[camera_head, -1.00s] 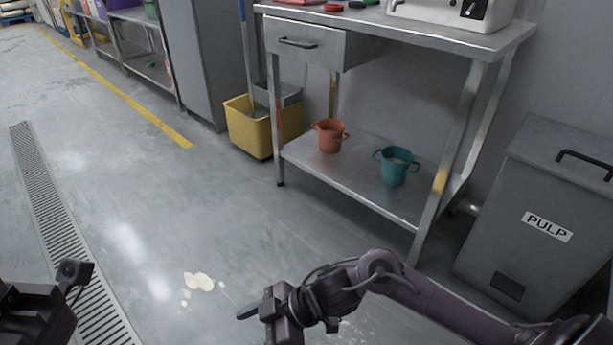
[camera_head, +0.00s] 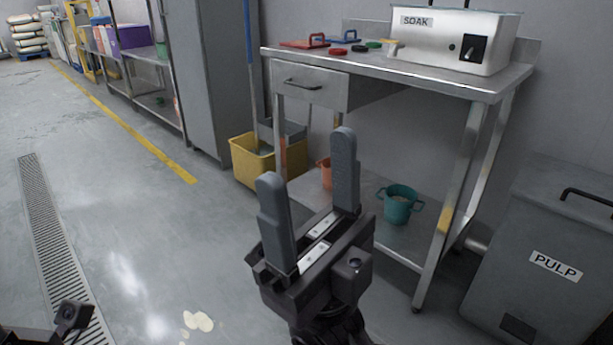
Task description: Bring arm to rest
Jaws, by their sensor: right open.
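My right gripper (camera_head: 308,190) is raised in the middle of the head view, its two grey fingers pointing up and spread apart. It is open and empty. It stands in front of the steel table and hides part of the lower shelf. Only a dark part of my left arm's end (camera_head: 62,318) shows at the bottom left corner; its fingers are out of frame.
A steel table (camera_head: 440,78) bears a SOAK machine (camera_head: 440,50) and lids. An orange pot (camera_head: 325,172), partly hidden, and a teal pot (camera_head: 399,207) stand on its shelf. A yellow mop bucket (camera_head: 252,165) and PULP bin (camera_head: 545,240) flank it. Floor at left is open.

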